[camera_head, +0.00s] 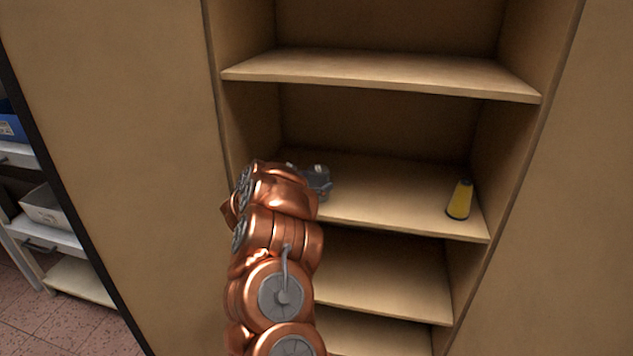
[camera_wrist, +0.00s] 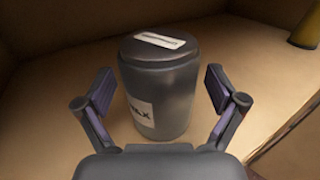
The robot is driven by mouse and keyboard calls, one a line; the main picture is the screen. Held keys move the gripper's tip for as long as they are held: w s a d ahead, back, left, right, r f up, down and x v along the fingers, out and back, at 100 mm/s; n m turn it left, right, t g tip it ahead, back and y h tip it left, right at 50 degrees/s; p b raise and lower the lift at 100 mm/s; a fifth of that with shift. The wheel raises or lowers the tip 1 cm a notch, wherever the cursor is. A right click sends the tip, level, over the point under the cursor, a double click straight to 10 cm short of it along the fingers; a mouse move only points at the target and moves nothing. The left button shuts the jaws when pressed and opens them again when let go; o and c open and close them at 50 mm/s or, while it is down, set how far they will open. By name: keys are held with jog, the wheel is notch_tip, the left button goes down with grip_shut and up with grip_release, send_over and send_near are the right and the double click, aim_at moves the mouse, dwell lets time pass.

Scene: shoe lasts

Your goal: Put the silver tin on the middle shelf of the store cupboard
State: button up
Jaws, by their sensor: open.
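The silver tin (camera_wrist: 160,90) is a dark grey metallic cylinder with a white label on its side and a pale strip on its lid. In the wrist view it stands upright on a cupboard shelf (camera_wrist: 75,75). My gripper (camera_wrist: 159,92) is open, with one finger on each side of the tin and a visible gap at both. In the head view my arm reaches into the store cupboard (camera_head: 380,75), over the shelf (camera_head: 390,195) below the large upper one. There my own arm hides most of the gripper and tin.
A yellow tapered object with a dark top (camera_head: 460,199) stands at the right end of the same shelf; it also shows in the wrist view (camera_wrist: 306,25). The upper shelf (camera_head: 380,75) is overhead. Lower shelves look empty. Shelf space between arm and yellow object is clear.

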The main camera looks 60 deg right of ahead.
jog(key=shift+r, duration=0.1)
jog(key=w+a+b, duration=0.1)
jog(key=a+b, duration=0.1)
jog(key=a, duration=1)
jog(key=shift+w, duration=0.4)
dwell(0.5)
